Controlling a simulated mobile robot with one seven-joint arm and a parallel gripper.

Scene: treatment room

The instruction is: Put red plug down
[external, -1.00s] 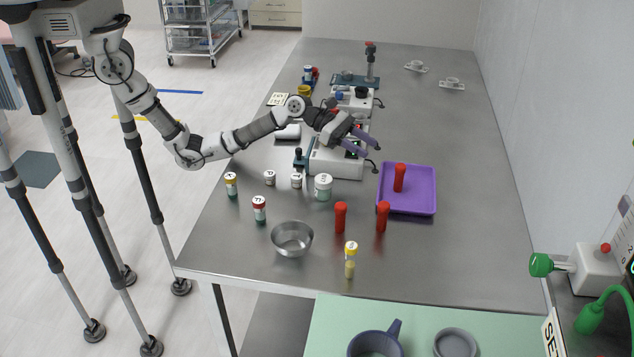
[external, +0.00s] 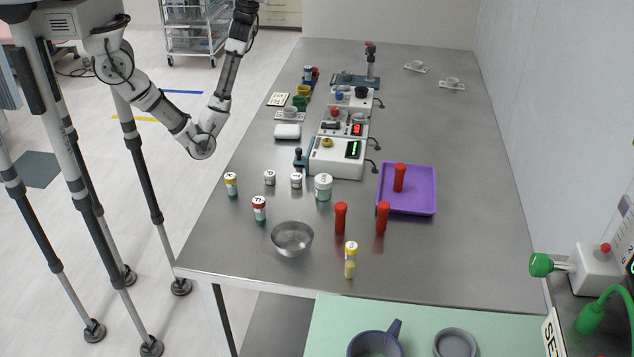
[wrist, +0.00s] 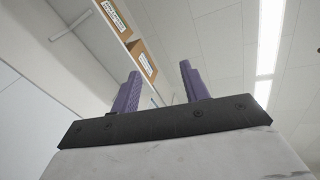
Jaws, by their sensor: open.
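One red plug (external: 399,178) stands upright in the purple tray (external: 421,203) on the metal table. Two similar red plugs, one on the left (external: 340,218) and one on the right (external: 382,218), stand upright on the bare table just in front of the tray. My gripper (wrist: 159,70) shows in the wrist view with its two purple fingers apart and nothing between them. It points up toward a shelf and the ceiling. In the external view my arm rises beside the table's left edge, and the gripper is beyond the top of the picture, away from the plugs.
White devices (external: 336,158) with displays line the middle. Boxes (wrist: 143,60) sit on a shelf overhead.

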